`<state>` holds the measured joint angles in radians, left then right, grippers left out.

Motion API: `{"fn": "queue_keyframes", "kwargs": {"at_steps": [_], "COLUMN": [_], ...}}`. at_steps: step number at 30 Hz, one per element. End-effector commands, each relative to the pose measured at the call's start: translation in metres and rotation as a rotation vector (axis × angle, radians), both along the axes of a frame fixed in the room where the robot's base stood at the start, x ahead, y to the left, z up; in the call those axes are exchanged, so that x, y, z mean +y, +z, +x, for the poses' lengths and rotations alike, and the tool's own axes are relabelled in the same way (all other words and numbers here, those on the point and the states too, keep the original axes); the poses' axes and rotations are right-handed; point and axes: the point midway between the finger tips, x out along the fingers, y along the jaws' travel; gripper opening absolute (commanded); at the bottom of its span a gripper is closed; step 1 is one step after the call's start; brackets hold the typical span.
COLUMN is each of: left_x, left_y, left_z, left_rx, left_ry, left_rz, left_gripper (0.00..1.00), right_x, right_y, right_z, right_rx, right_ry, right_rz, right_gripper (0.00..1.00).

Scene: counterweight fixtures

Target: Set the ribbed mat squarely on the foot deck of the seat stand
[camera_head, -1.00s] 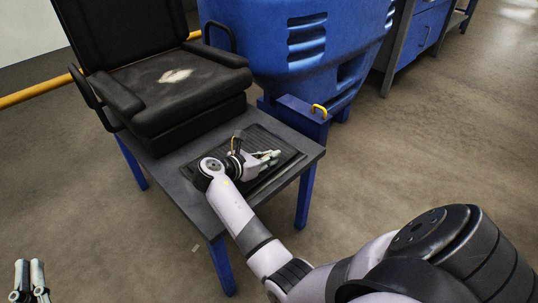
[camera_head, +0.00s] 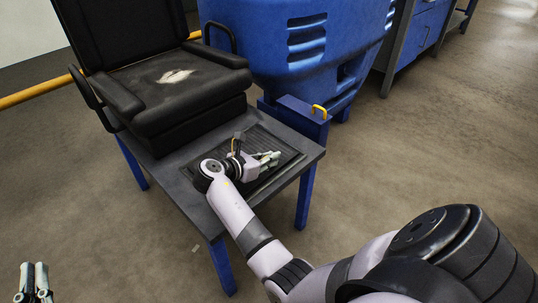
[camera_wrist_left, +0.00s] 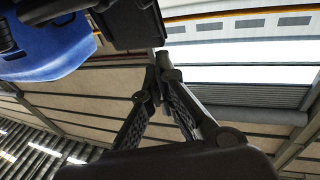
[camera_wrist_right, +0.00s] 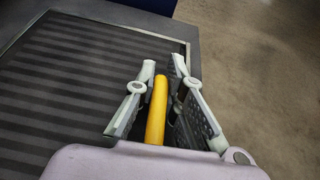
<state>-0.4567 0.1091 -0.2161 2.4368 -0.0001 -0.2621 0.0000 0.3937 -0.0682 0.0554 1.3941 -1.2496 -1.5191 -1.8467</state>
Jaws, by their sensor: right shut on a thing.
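The black ribbed mat (camera_head: 284,147) is over the foot deck (camera_head: 203,203) of the seat stand, in front of the black seat (camera_head: 185,90). Its edges look roughly parallel to the deck's; I cannot tell whether it rests fully flat.
A large blue ribbed housing (camera_head: 305,45) stands behind the deck. A blue post with a yellow handle (camera_head: 319,111) is at the deck's back right corner. A yellow rail (camera_head: 38,91) runs behind the seat. The floor (camera_head: 430,150) to the right is clear.

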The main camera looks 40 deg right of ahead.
Motion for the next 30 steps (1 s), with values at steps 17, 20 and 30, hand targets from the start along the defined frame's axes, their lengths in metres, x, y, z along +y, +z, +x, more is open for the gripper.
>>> {"fn": "queue_keyframes", "kwargs": {"at_steps": [17, 20, 30], "left_x": [0.0008, 0.0010, 0.0014], "left_y": [-0.0049, -0.0054, -0.0096], "left_z": [0.0000, 0.0001, 0.0002], "left_rx": [0.030, 0.033, 0.054], "left_ry": [0.002, 0.002, 0.003], "left_rz": [0.008, 0.009, 0.014], "left_gripper": [0.00, 0.00, 0.00], "right_x": [-0.0003, -0.0003, -0.0003], "right_y": [0.0001, -0.0002, -0.0009], "right_z": [0.0005, 0.0005, 0.0005], "right_rx": [-0.003, -0.003, -0.003], "right_ry": [0.000, 0.000, 0.000], "right_rz": [-0.002, -0.002, -0.002], "right_gripper": [0.00, 0.00, 0.00]}}
